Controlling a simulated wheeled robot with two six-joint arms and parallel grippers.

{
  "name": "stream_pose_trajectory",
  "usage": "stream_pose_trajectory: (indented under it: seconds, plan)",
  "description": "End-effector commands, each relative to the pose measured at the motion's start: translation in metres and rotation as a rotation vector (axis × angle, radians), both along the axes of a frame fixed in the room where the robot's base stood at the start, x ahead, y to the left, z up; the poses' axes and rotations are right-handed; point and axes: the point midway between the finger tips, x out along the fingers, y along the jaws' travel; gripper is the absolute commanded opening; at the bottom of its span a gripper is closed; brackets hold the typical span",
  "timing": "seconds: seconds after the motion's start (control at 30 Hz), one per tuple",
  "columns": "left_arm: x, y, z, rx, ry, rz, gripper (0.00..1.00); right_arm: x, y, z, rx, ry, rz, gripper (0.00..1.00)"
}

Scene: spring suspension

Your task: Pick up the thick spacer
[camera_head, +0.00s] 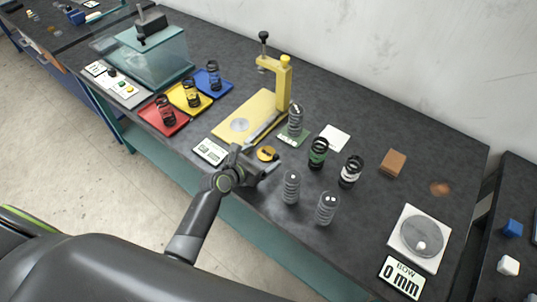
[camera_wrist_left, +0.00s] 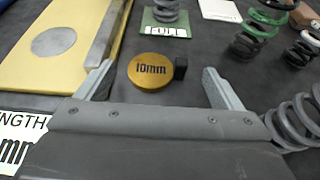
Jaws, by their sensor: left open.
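The thick spacer (camera_head: 267,153) is a round yellow-orange disc lying flat on the dark bench, in front of the yellow press. In the left wrist view the disc (camera_wrist_left: 150,72) reads "10mm" and has a small black tab on its right side. My left gripper (camera_head: 254,159) is open, close to the spacer on its near side. In the wrist view the two fingers stand left and right of the disc, with clear gaps and no contact visible. My right gripper is not in view.
The yellow press (camera_head: 225,128) stands just behind, left of the spacer. A length display (camera_head: 210,151) lies left. Grey springs (camera_head: 291,188) stand right of the gripper, with green and white springs beyond. Coloured trays (camera_head: 164,118) are at left, a scale (camera_head: 420,236) at right.

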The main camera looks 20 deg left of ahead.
Motion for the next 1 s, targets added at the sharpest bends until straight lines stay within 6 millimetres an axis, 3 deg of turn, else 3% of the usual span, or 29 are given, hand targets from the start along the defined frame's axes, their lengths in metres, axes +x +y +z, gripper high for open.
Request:
stream_pose_trajectory:
  seconds: [0.33, 0.67, 1.0]
  plan:
    - [0.039, -0.015, -0.018, -0.001, 0.000, -0.001, 0.88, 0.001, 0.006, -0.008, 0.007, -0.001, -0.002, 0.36]
    - [0.044, -0.016, -0.019, -0.001, 0.001, 0.000, 0.88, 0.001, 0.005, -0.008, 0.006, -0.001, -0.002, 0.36]
    - [0.043, -0.016, -0.020, -0.001, 0.001, 0.000, 0.46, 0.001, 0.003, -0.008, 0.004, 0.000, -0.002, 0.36]
